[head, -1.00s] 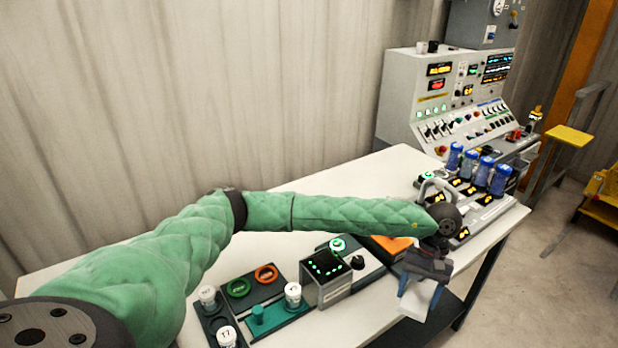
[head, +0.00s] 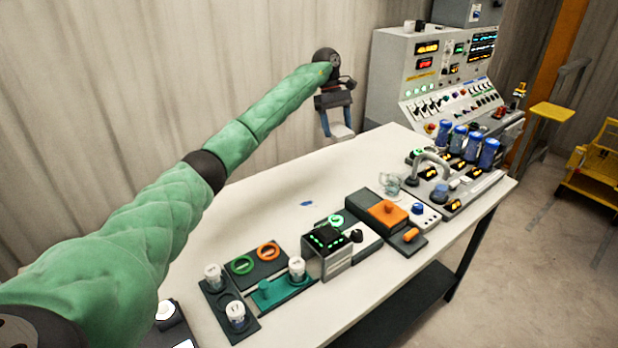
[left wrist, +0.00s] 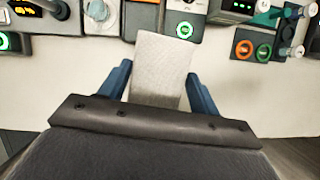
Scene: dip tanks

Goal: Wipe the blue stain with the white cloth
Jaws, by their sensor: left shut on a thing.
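The blue stain (head: 307,203) is a small dark-blue mark on the white tabletop, near the middle of the table in the head view. My left gripper (head: 338,118) is shut on the white cloth (head: 342,131), raised at the back of the table, beyond the stain and to its right. The cloth hangs below the fingers, apart from the tabletop. In the left wrist view the cloth (left wrist: 160,68) is a pale flat sheet between the blue fingers of the gripper (left wrist: 158,80). I cannot see the stain in that view. My right gripper is not in view.
The table (head: 270,215) is bare around the stain. Along its front stand a tray with green and orange rings (head: 254,258), a dark lit box (head: 327,250) and an orange block (head: 388,212). Several blue bottles (head: 465,143) and a control console (head: 430,80) stand at the right.

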